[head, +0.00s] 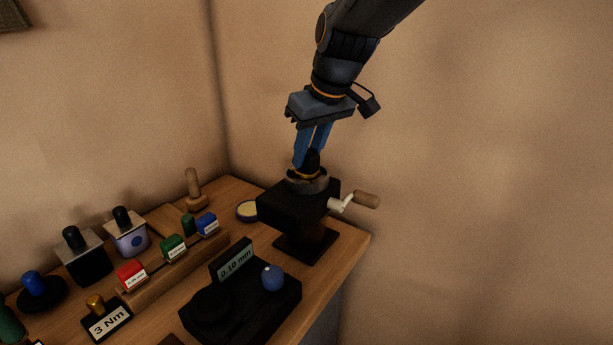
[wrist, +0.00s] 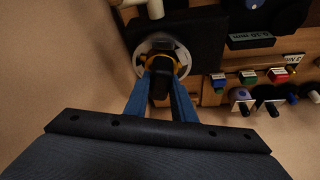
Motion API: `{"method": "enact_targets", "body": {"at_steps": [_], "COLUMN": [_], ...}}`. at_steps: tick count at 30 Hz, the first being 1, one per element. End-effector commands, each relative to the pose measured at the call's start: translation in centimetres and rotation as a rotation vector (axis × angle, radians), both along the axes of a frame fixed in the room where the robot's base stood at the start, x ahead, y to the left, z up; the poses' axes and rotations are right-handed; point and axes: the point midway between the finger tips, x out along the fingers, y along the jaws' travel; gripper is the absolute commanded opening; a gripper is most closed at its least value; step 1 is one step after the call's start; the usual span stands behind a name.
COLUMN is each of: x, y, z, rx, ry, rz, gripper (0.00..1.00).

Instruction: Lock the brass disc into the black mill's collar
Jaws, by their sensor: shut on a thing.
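The black mill (head: 290,208) stands at the table's right back corner, with a grey collar (head: 322,184) on top and a crank with a wooden handle (head: 366,200) on its right. My gripper (head: 308,160) points down above the collar, its blue fingers shut on the black knob (wrist: 160,85) of the brass disc. The brass disc (head: 301,175) shows as a gold rim at the collar, and also in the wrist view (wrist: 148,61). It sits at or in the collar's opening; I cannot tell whether it is locked. The fingers and knob hide part of it.
A black gauge (head: 285,303) reading 0.10 mm, with a blue knob, stands in front of the mill. A wooden rack (head: 150,290) holds red and green pieces and a blue one. Black-knobbed blocks (head: 84,264) and a "3 Nm" sign (head: 108,322) stand left. A round tin (head: 247,211) lies behind.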

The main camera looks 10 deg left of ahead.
Motion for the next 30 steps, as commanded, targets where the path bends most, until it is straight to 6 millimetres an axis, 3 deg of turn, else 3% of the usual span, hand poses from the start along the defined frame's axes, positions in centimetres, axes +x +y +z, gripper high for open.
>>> {"method": "enact_targets", "body": {"at_steps": [19, 30], "x": [0.03, 0.11], "y": [-0.02, -0.04], "z": [-0.06, -0.19], "rx": [-0.001, 0.000], "ry": [0.001, 0.001], "rz": [0.088, 0.238], "gripper": [0.00, 0.00]}}
